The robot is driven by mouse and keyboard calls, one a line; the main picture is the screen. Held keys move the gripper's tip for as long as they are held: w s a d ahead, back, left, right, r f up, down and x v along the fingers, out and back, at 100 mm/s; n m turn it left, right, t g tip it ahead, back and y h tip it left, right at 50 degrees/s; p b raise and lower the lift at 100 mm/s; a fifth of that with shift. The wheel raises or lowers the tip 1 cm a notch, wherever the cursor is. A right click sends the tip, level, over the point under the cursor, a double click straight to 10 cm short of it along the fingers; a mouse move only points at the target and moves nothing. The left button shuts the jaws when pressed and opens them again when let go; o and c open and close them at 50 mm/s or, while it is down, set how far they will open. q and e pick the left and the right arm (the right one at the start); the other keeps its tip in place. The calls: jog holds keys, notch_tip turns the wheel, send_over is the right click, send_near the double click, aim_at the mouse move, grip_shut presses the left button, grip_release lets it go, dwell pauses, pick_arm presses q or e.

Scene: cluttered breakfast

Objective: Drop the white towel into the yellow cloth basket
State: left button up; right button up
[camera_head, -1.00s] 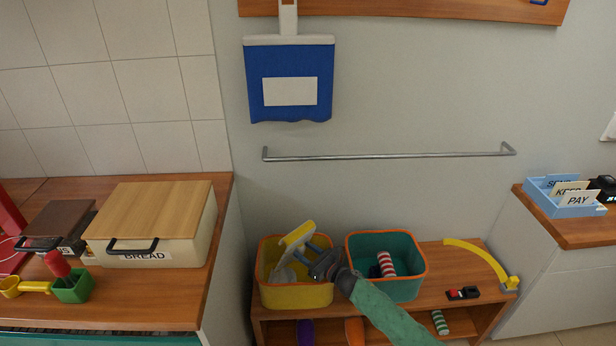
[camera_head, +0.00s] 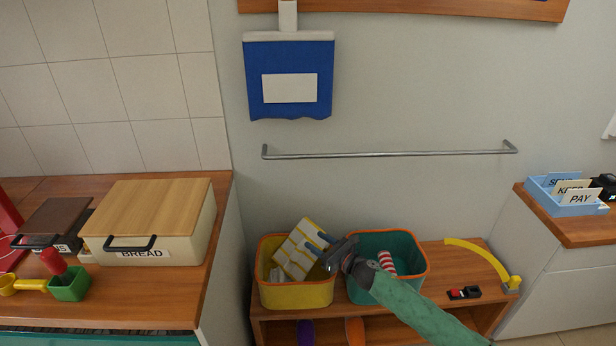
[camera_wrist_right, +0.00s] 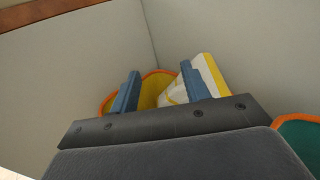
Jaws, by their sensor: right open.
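The white towel (camera_head: 296,250) has yellow stripes and stands tilted in the yellow cloth basket (camera_head: 296,295), its upper part sticking out above the orange rim. The basket sits on a low wooden bench. My right gripper (camera_head: 322,246) is open at the towel's right side, above the basket's right edge. In the right wrist view, the towel (camera_wrist_right: 208,78) is close to the right finger of the open gripper (camera_wrist_right: 160,92), with the yellow basket (camera_wrist_right: 152,90) behind the fingers. I cannot tell whether a finger touches the towel. My left gripper is not in view.
A teal basket (camera_head: 408,288) with a red-and-white striped item (camera_head: 387,262) stands right of the yellow one, under my right arm. A metal rail (camera_head: 390,154) runs along the wall above. A counter with a bread box (camera_head: 160,245) is at left.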

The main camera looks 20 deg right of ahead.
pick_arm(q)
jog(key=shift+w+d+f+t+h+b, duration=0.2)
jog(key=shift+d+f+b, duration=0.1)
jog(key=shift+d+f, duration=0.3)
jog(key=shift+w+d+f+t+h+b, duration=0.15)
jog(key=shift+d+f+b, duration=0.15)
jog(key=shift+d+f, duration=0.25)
pick_arm(e)
jog(key=s+d+r, duration=0.4)
jog(key=s, duration=0.1)
jog(key=shift+s+d+r, duration=0.15)
jog(key=shift+s+d, duration=0.05)
jog(key=shift+d, duration=0.1)
